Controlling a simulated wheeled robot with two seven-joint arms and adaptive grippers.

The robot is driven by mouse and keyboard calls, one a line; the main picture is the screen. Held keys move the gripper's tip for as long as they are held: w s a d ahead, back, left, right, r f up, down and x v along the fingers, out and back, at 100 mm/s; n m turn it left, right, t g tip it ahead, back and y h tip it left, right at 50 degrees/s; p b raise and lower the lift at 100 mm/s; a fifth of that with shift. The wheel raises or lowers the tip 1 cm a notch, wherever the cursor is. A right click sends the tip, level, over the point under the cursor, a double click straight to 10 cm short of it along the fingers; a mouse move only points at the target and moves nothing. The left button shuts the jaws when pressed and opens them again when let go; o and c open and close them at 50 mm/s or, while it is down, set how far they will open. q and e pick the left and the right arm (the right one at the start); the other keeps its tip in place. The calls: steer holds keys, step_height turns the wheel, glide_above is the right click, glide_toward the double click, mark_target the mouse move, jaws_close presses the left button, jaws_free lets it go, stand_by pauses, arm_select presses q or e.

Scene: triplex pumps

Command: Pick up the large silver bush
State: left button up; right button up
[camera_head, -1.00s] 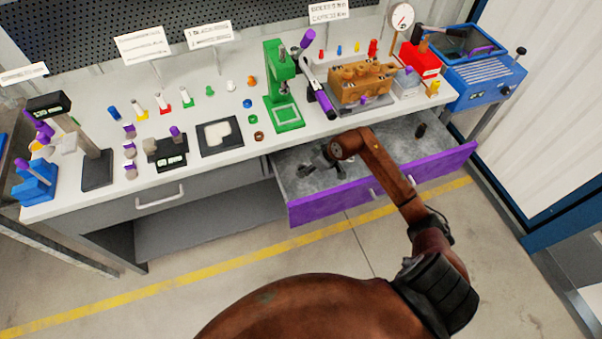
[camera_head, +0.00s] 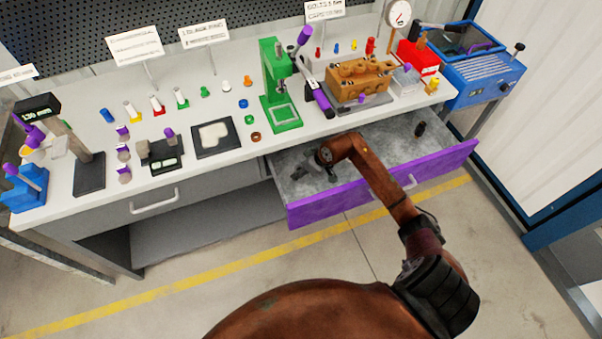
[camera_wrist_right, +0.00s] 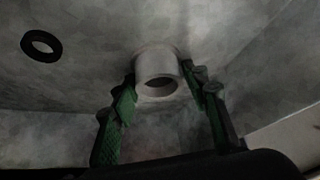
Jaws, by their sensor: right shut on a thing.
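The large silver bush (camera_wrist_right: 158,62) is a grey ring-shaped cylinder in the open drawer, its bore facing the right wrist camera. My right gripper (camera_wrist_right: 162,92) has its green-padded fingers on either side of the bush and is shut on it. In the head view my right gripper (camera_head: 311,166) is down inside the left part of the drawer, and the bush is hidden or too small to tell there. My left gripper is not in view.
The drawer (camera_head: 375,190) has a purple front and grey floor. A black ring (camera_wrist_right: 41,46) lies in the drawer, and a dark cylinder (camera_head: 420,129) stands at its right. Above are a green press (camera_head: 281,85) and a brown pump block (camera_head: 358,79) on the bench.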

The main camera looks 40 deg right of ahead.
steer(key=shift+s+f, duration=0.1)
steer(key=shift+f, duration=0.05)
steer(key=c, duration=0.8)
